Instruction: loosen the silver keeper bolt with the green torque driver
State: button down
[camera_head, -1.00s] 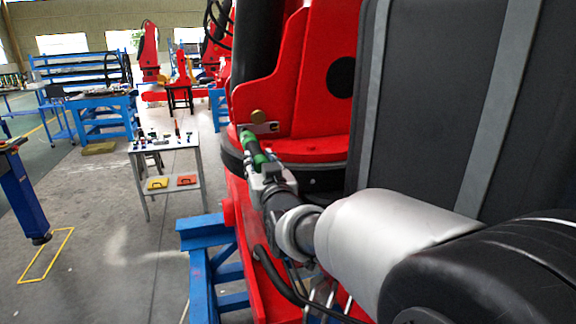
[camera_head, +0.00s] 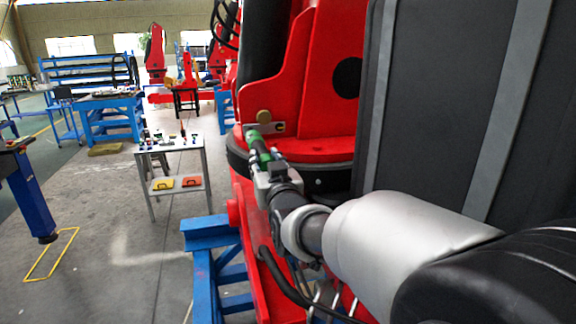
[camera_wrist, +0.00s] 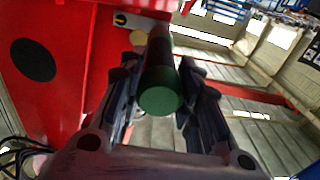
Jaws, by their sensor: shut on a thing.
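My gripper (camera_head: 265,168) is shut on the green torque driver (camera_head: 259,150), whose front end points away from me at the red machine. In the wrist view the driver (camera_wrist: 160,100) lies between the two fingers (camera_wrist: 158,88), with its round green butt towards the camera. A silver keeper plate (camera_head: 277,127) sits on the red housing, below a brass-coloured round pin (camera_head: 263,116). The driver's front end overlaps the left end of the plate in the head view. I cannot make out the silver keeper bolt, nor tell whether the tip touches anything.
The red housing (camera_head: 320,90) and a dark grey panel (camera_head: 430,100) stand close right of my gripper. A blue stand (camera_head: 208,232) is below. A small table (camera_head: 170,143) with tools and coloured boxes stands left. The floor between is clear.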

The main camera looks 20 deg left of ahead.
jog(key=shift+w+a+r, duration=0.25)
jog(key=shift+w+a, duration=0.2)
jog(key=shift+w, duration=0.3)
dwell(0.8)
jog(key=shift+b, duration=2)
dwell(4.5)
